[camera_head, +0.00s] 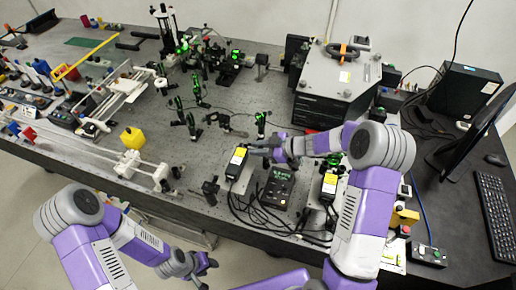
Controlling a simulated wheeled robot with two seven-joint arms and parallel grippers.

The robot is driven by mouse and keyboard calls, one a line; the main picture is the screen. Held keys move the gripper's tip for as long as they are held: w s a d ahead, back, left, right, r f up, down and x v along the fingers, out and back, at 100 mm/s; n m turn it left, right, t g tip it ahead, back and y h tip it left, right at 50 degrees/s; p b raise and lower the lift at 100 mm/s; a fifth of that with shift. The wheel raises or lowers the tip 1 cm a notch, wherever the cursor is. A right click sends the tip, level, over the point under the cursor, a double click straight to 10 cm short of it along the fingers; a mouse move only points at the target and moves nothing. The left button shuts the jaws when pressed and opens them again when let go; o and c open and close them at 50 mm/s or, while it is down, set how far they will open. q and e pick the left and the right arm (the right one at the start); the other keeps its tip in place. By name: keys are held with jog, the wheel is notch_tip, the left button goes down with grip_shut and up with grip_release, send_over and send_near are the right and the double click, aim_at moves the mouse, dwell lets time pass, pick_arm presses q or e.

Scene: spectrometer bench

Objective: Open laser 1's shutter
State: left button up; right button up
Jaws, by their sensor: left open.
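A black laser box with a yellow label (236,164) stands at the bench's front edge, cables trailing from its near end. A similar box with a yellow label (329,186) stands further right. I cannot tell which is laser 1, and no shutter can be made out. My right gripper (257,149) reaches in from the right, its fingers beside the far end of the left box; contact and finger gap are too small to tell. My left gripper (205,268) is open and empty, low in front of the bench, clear of both boxes.
A black controller with a small display (279,186) stands between the two boxes. Several green-lit optic mounts (260,121) stand behind them. A large grey instrument (335,85) stands behind my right arm. A monitor (480,130) and keyboard (494,213) are at the right.

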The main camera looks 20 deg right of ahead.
jog(key=o, duration=0.3)
jog(key=shift+r, duration=0.1)
notch_tip(320, 180, up, 10)
jog(key=shift+f+p, duration=0.1)
jog(key=shift+p, duration=0.8)
